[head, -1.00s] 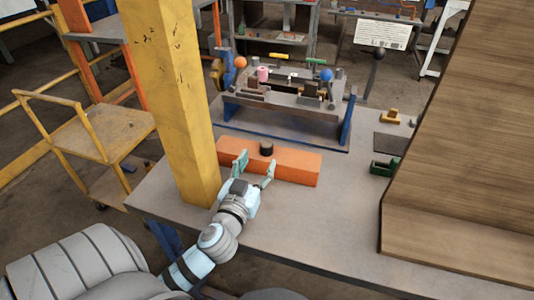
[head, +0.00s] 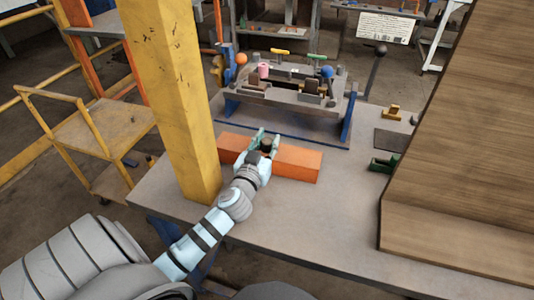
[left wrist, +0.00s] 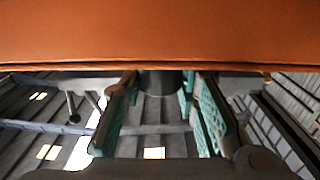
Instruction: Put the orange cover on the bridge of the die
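The orange cover (head: 300,163), a long block-like piece with a dark round knob (head: 267,147) on top, lies on the grey table. My left gripper (head: 266,140) is at the knob, with one finger on each side of it. In the left wrist view the orange cover (left wrist: 160,35) fills the top. The knob (left wrist: 160,82) shows between the green-padded fingers, with a gap visible at least on the left side. The fingers look open. The die (head: 285,98), a grey metal fixture with small parts on it, stands behind the cover. My right gripper is out of view.
A yellow post (head: 170,100) rises close to the left of the cover and my left arm. A large wooden panel (head: 460,170) blocks the right. The table front is clear.

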